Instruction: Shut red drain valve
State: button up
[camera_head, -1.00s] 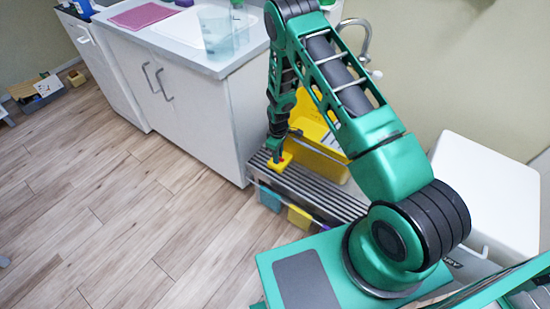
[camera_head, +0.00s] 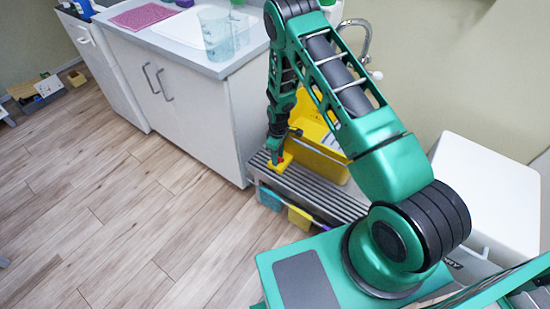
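A small red part (camera_head: 281,159), which looks like the drain valve, shows at the tip of my gripper (camera_head: 277,158). It sits by a small yellow block-like piece (camera_head: 284,166) on a grey slatted rack (camera_head: 300,185). My gripper points down at it from above, and its fingers hide part of it. The fingers are too small and covered to tell whether they are open, shut or touching the red part. A yellow tub (camera_head: 322,153) stands on the rack behind my gripper, partly hidden by my arm.
A white cabinet (camera_head: 185,110) stands left of the rack, with a clear jug (camera_head: 214,35) and a pink mat (camera_head: 142,15) on top. A white box-like unit (camera_head: 490,190) stands at the right. A teal cloth (camera_head: 270,198) and a yellow one (camera_head: 299,217) hang below the rack.

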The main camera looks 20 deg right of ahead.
notch_tip(320, 180, up, 10)
jog(key=shift+r, duration=0.25)
jog(key=shift+w+r, duration=0.1)
dwell(0.5)
jog(key=s+d+r+m, duration=0.2)
jog(key=s+d+r, duration=0.2)
jog(key=r, duration=0.5)
jog(key=s+d+r+m, duration=0.3)
jog(key=s+d+r, duration=0.15)
jog(key=r, duration=0.45)
jog(key=s+d+r+m, duration=0.2)
jog(key=s+d+r, duration=0.25)
jog(key=r, duration=0.45)
jog(key=s+d+r+m, duration=0.1)
jog(key=s+r+m, duration=0.3)
jog(key=s, duration=0.9)
jog(key=s+d+r+m, duration=0.1)
jog(key=s+r+m, duration=0.3)
jog(key=s, duration=1)
notch_tip(320, 180, up, 3)
jog(key=shift+s+d+r+m, duration=0.1)
jog(key=shift+s+d+m, duration=0.05)
jog(key=shift+d+m, duration=0.15)
